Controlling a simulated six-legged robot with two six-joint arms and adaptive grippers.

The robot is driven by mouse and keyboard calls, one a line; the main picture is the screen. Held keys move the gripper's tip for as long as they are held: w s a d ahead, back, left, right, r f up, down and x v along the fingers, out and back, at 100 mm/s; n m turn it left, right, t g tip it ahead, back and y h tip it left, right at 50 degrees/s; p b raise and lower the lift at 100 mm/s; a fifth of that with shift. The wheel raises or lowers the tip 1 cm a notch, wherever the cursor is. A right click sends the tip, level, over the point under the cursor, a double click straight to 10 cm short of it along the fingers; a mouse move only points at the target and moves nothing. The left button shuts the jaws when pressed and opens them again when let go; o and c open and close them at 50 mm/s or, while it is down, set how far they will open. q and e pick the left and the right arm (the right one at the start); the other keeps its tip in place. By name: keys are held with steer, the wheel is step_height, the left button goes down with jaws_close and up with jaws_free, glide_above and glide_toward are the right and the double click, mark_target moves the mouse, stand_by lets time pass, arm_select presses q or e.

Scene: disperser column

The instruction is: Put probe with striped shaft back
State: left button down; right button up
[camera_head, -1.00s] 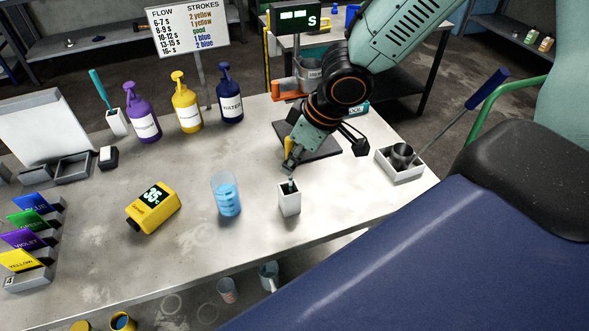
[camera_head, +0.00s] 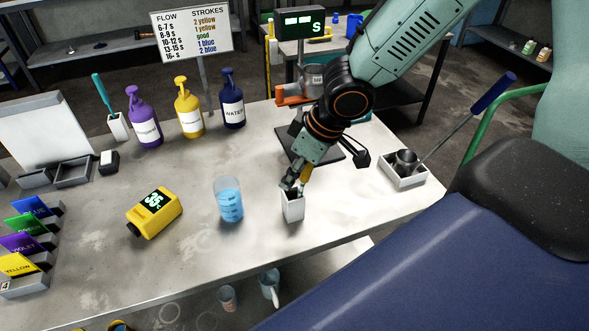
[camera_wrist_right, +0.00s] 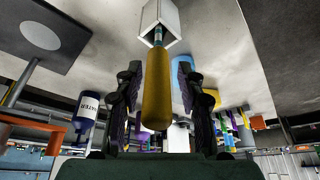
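The probe shows best in the right wrist view as a yellow handle (camera_wrist_right: 156,92) with a short, thin shaft (camera_wrist_right: 157,36). The shaft runs into the open mouth of a white square holder (camera_wrist_right: 163,16); stripes cannot be made out. In the head view the handle (camera_head: 305,173) is mostly hidden by my right gripper (camera_head: 295,186), right above the holder (camera_head: 292,208). The right gripper (camera_wrist_right: 157,72) has its fingers on either side of the handle, with a gap at each side. My left gripper is in neither view.
A beaker of blue liquid (camera_head: 228,199) and a yellow temperature gauge (camera_head: 154,212) stand left of the holder. A second white holder (camera_head: 118,126) with a teal-handled tool stands behind. A white tray (camera_head: 404,178) with a metal cup is at right.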

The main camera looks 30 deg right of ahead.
steer(key=shift+d, duration=0.2)
steer(key=shift+s+r, duration=0.1)
steer(key=shift+r, duration=0.05)
steer(key=shift+s+p+v, duration=0.25)
steer(key=shift+p+v, duration=2.8)
steer(key=shift+v, duration=2.8)
steer(key=s+a+f+m+g+y, duration=0.1)
steer(key=s+a+f+m+g, duration=0.1)
steer(key=s+a+f, duration=0.4)
steer(key=s+a+f+m+g+y, duration=0.1)
steer(key=s+a+f+m+g, duration=0.1)
steer(key=s+a+f, duration=0.35)
steer(key=s+d+f+m+h, duration=0.2)
steer(key=s+d+f+h, duration=0.2)
steer(key=s+f, duration=0.4)
step_height(320, 180, down, 6)
steer(key=shift+s+d+r+m, duration=0.2)
steer(key=shift+s+d+m, duration=0.1)
steer(key=shift+d+m, duration=0.1)
